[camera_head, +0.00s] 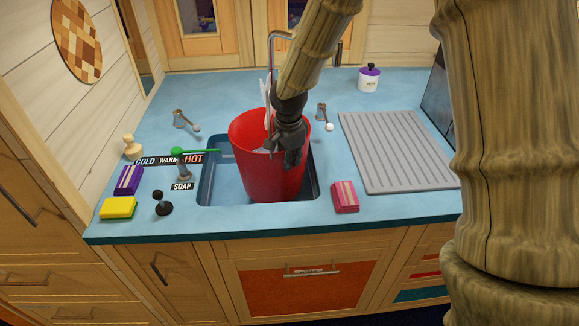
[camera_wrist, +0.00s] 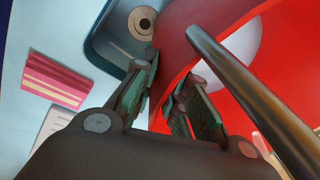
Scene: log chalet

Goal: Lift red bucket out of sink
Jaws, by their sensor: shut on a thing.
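A red bucket (camera_head: 262,178) stands nearly upright in the blue sink (camera_head: 209,187), with its rim well above the counter. I cannot tell whether its base touches the sink floor. My gripper (camera_head: 288,157) is shut on the bucket's near right wall at the rim. In the wrist view, the two fingers of my gripper (camera_wrist: 174,80) are on either side of the red wall of the bucket (camera_wrist: 178,30). Part of the sink (camera_wrist: 100,42) and its round drain (camera_wrist: 143,22) show beside the bucket. Something pale inside the bucket is partly hidden.
A tall faucet (camera_head: 271,60) rises behind the bucket. A pink sponge (camera_head: 345,196) lies at the front right, by a grey drainboard (camera_head: 395,150). Yellow (camera_head: 118,208) and purple (camera_head: 129,180) sponges lie left.

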